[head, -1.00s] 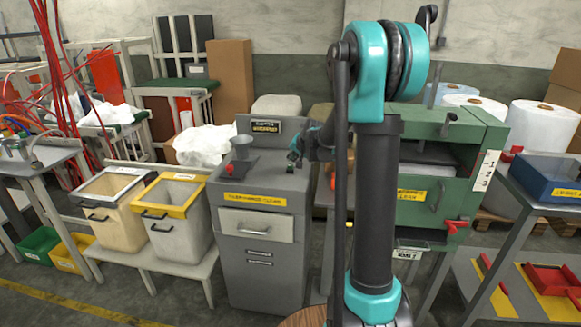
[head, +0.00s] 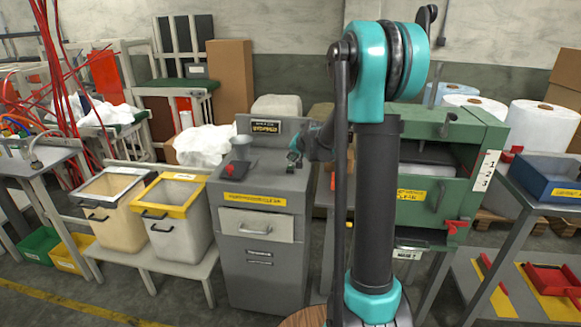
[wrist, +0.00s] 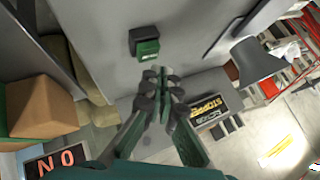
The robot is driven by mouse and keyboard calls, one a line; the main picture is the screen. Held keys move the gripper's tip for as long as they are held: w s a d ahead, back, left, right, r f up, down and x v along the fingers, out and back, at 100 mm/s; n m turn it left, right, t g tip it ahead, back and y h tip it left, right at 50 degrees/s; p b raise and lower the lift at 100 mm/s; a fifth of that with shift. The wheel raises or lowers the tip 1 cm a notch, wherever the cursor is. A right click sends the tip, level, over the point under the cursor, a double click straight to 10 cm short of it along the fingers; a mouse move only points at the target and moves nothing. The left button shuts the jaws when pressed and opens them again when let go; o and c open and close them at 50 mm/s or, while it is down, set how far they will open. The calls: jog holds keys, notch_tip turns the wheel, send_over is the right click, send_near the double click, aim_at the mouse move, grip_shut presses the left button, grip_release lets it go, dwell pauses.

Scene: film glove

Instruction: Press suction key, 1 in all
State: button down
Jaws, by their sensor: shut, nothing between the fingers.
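A small green key in a dark housing (wrist: 146,46) is on the grey cabinet's top in the wrist view; I take it for the suction key. In the head view the key (head: 291,169) is a tiny dark spot near the top's right side. My gripper (wrist: 157,82) is shut and empty, its fingertips close to the key, with a gap between them in the picture. In the head view my gripper (head: 296,157) is small and hangs just over the key. I cannot tell whether they touch. The grey cabinet (head: 262,270) has a sign reading STOPPED (wrist: 207,109).
A grey cone-shaped piece (wrist: 256,62) stands on the cabinet top, with a red knob (head: 231,170) near it. Yellow-rimmed and grey-rimmed bins (head: 180,226) stand to the left. A green machine (head: 455,180) stands to the right, partly behind my arm.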

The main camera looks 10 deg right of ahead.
aim_at(292, 166)
jog(key=shift+f, duration=0.1)
dwell(0.3)
jog(key=shift+f, duration=0.3)
jog(key=shift+f, duration=0.5)
dwell(0.8)
jog(key=shift+r, duration=0.9)
jog(key=shift+r, duration=2.55)
